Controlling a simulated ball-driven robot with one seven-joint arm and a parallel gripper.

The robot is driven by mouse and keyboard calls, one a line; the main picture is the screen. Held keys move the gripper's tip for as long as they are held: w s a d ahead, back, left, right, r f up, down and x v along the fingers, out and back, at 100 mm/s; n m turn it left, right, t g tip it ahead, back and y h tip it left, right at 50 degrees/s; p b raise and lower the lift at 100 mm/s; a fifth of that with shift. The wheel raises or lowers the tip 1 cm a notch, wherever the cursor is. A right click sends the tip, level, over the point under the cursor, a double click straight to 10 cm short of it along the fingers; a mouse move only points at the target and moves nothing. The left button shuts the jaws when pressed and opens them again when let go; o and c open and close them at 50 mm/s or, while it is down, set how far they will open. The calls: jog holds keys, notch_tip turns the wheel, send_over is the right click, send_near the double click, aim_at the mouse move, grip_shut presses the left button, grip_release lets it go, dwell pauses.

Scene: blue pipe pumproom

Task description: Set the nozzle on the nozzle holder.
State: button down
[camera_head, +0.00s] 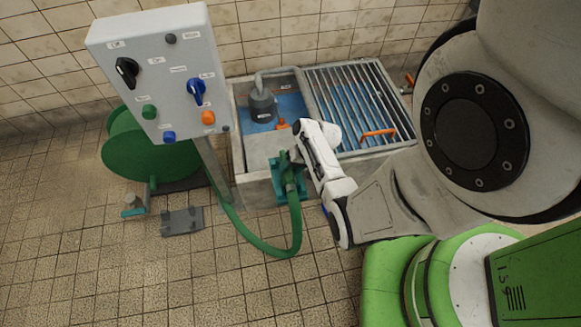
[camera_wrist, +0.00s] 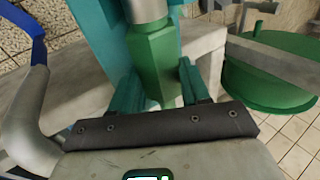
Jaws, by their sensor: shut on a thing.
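The green nozzle (camera_head: 290,177) is upright at the front wall of the basin, with its hose bending down from it. In the wrist view the nozzle (camera_wrist: 155,62) is a green faceted body with a grey metal collar. The teal nozzle holder (camera_head: 277,188) is fixed at the basin's front. In the wrist view a teal plate (camera_wrist: 95,30) is close behind the nozzle, with teal prongs either side of its lower part. My gripper (camera_head: 294,159) is shut on the nozzle at the holder. Whether the nozzle rests fully in the holder is hidden.
A grey control box (camera_head: 160,75) on a post stands left of the basin (camera_head: 245,160). A green hose reel (camera_head: 140,160) is behind it. The hose (camera_head: 270,250) loops in front. A slatted grate (camera_head: 355,100) covers the basin's right side.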

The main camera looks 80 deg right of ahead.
jog(key=shift+f, duration=0.25)
jog(key=shift+c, duration=2.3)
grip_release()
jog(key=p+v, duration=0.3)
jog(key=v, duration=0.8)
jog(key=shift+p, duration=0.3)
jog(key=shift+w, duration=0.15)
